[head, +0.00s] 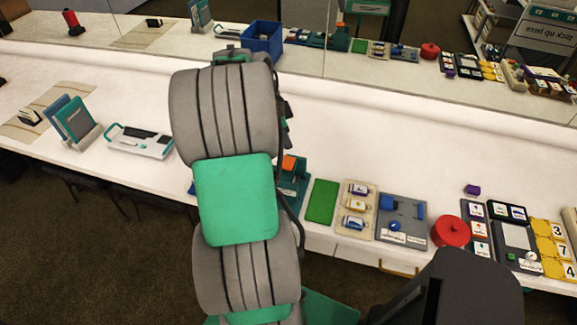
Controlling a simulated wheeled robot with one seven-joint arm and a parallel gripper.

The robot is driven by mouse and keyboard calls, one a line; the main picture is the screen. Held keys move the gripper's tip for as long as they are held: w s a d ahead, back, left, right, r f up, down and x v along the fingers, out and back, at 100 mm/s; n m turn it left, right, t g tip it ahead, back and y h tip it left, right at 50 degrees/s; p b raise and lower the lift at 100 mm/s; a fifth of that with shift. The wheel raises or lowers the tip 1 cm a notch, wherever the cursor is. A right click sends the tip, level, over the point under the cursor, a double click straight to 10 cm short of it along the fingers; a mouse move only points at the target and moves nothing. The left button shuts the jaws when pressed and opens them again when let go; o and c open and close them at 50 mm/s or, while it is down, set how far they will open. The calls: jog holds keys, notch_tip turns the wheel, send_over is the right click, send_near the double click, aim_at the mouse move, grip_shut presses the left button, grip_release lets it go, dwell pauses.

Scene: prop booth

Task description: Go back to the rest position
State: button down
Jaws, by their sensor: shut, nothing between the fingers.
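My arm rises through the middle of the head view as thick grey links with a green cover, reaching over the white counter (350,130). My gripper does not show; its fingers are out of sight, so I cannot see what is between them. No object is visibly held.
Left of my arm are a white-and-teal device (140,141) and upright folders (76,120). On the right are a green board (322,201), a grey board (402,219), a red round lidded pot (450,231) and yellow number tiles (551,247). A mirror-like panel backs the counter.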

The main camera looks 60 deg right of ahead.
dwell(0.3)
jog(key=n, duration=0.3)
jog(key=shift+w, duration=0.15)
jog(key=a+f+n, duration=0.1)
jog(key=n, duration=0.1)
jog(key=a+f+n, duration=0.2)
jog(key=n, duration=0.1)
jog(key=shift+w+a+f+n+y, duration=0.1)
jog(key=shift+w+f+n+y, duration=0.05)
jog(key=shift+f+n+y, duration=0.2)
jog(key=w+a+r+n+t, duration=0.2)
jog(key=a+n, duration=0.4)
jog(key=a, duration=0.7)
jog(key=w+a+r+n+t+y, duration=0.1)
jog(key=w+a+r+n, duration=0.3)
jog(key=a, duration=0.9)
jog(key=w+a+r+n+t, duration=0.3)
jog(key=w+a+n, duration=0.3)
jog(key=a, duration=0.8)
jog(key=r+n, duration=0.1)
jog(key=n, duration=0.2)
jog(key=shift+n+t, duration=0.3)
jog(key=shift+n, duration=0.05)
jog(key=shift+w+y, duration=0.1)
jog(key=shift+y, duration=0.15)
